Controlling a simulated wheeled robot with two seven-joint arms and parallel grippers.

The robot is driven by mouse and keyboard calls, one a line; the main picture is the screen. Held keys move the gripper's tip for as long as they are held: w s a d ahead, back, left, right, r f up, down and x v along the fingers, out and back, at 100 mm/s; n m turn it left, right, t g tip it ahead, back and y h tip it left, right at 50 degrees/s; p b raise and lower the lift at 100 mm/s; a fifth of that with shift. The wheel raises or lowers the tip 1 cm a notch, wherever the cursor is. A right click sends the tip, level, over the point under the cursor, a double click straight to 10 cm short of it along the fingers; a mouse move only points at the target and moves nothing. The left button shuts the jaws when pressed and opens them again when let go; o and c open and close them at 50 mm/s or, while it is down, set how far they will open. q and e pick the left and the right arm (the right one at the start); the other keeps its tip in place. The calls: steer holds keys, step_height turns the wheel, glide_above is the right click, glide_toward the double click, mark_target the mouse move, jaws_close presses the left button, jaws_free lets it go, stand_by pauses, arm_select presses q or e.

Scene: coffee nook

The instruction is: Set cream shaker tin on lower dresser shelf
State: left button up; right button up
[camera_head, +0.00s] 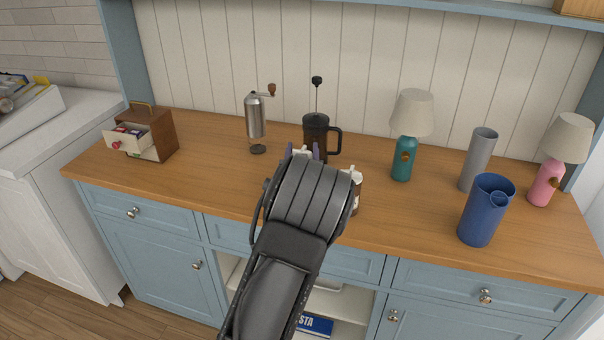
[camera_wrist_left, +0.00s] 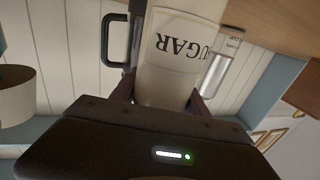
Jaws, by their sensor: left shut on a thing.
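A cream shaker tin (camera_wrist_left: 180,55) with the word SUGAR on it fills the middle of the left wrist view, where it shows upside down. My left gripper (camera_wrist_left: 165,100) is shut on it, one finger on each side. In the head view my left gripper (camera_head: 302,153) is over the middle of the counter, and my arm hides most of the tin. I cannot tell whether the tin touches the counter. The lower dresser shelf (camera_head: 345,302) is the open cream niche under the counter, partly behind my arm. My right gripper is not in view.
A black French press (camera_head: 316,130) stands just behind the gripper, a grinder (camera_head: 255,118) to its left. A white-topped jar (camera_head: 353,190) stands close on the right. Blue jug (camera_head: 479,215) and teal lamp (camera_head: 404,155) are farther right. A blue box (camera_head: 315,325) lies in the niche.

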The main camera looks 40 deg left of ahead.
arm_select(q)
jaws_close()
step_height(320, 180, up, 10)
steer(key=shift+r, duration=0.1)
stand_by(0.5)
steer(key=shift+f, duration=0.2)
stand_by(0.3)
